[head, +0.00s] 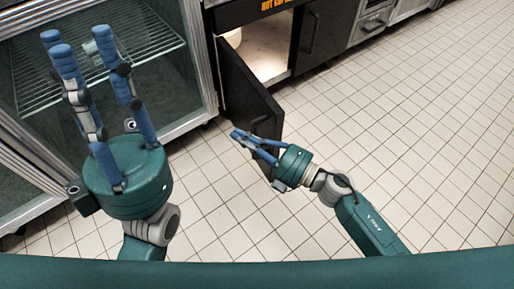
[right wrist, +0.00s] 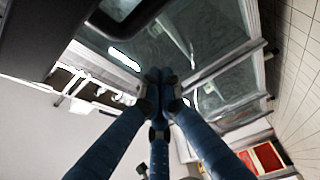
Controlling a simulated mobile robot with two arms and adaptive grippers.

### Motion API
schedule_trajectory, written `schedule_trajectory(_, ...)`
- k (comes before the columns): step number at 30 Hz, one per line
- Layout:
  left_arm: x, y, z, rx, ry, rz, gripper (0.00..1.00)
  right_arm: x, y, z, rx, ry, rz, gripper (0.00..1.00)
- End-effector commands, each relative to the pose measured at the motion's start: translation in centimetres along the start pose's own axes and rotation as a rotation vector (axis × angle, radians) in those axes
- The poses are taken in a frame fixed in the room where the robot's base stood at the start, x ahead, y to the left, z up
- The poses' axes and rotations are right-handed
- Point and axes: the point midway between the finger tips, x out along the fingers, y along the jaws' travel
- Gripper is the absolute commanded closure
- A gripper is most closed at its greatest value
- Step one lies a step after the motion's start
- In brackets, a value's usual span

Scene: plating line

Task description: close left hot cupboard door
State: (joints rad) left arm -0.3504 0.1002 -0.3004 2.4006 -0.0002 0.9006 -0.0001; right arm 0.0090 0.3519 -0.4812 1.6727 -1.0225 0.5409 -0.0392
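The left hot cupboard door (head: 247,88) is a black panel that stands open, swung out from the hot cupboard (head: 243,15) toward me. The lit interior (head: 266,48) shows beside it. My right gripper (head: 236,134) is at the lower, near end of this door in the head view, fingers pointing left. Its blue fingers converge at their tips in the right wrist view (right wrist: 157,78), with nothing seen between them. I cannot tell whether it touches the door. My left gripper (head: 78,42) is raised at the left, its fingers spread and empty.
A glass-fronted cabinet (head: 185,78) with a wire shelf (head: 140,45) stands behind my left gripper. The cupboard's right door (head: 326,30) is shut, with drawers (head: 372,20) to its right. A pale object (head: 233,37) is inside the cupboard. The tiled floor (head: 420,110) at right is clear.

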Motion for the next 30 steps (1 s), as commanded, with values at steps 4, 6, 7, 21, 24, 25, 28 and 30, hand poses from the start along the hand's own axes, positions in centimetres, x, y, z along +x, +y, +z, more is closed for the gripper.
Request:
schedule_trajectory(4, -1.0, 0.0, 0.3, 0.001, 0.008, 0.004, 0.73, -1.2, -0.5, 2.6, -0.004, -0.009, -0.005, 1.0)
schedule_trajectory(6, -0.6, 0.0, 0.3, 0.003, 0.021, 0.009, 0.73, -1.3, -0.4, 3.0, -0.003, -0.008, -0.005, 1.0)
schedule_trajectory(7, -0.5, 0.0, 0.3, 0.003, 0.024, 0.01, 0.73, -1.4, -0.3, 3.2, -0.003, -0.008, -0.005, 1.0)
schedule_trajectory(21, -0.4, 0.1, 0.3, 0.003, 0.026, 0.013, 0.73, -1.6, -0.2, 3.6, -0.002, -0.006, -0.005, 1.0)
schedule_trajectory(24, -0.7, 0.1, 0.5, 0.003, 0.024, 0.013, 0.73, -1.9, -0.3, 4.0, -0.004, 0.003, -0.008, 1.0)
schedule_trajectory(25, -0.9, 0.1, 0.6, 0.003, 0.022, 0.013, 0.73, -2.1, -0.3, 4.2, -0.004, 0.008, -0.01, 1.0)
schedule_trajectory(28, 0.0, 0.1, 0.4, 0.009, 0.064, 0.023, 0.73, -2.8, -0.2, 5.1, -0.003, 0.031, -0.014, 1.0)
schedule_trajectory(30, 0.2, 0.1, 0.3, 0.011, 0.078, 0.028, 0.73, -3.3, 0.0, 5.6, -0.002, 0.048, -0.017, 1.0)
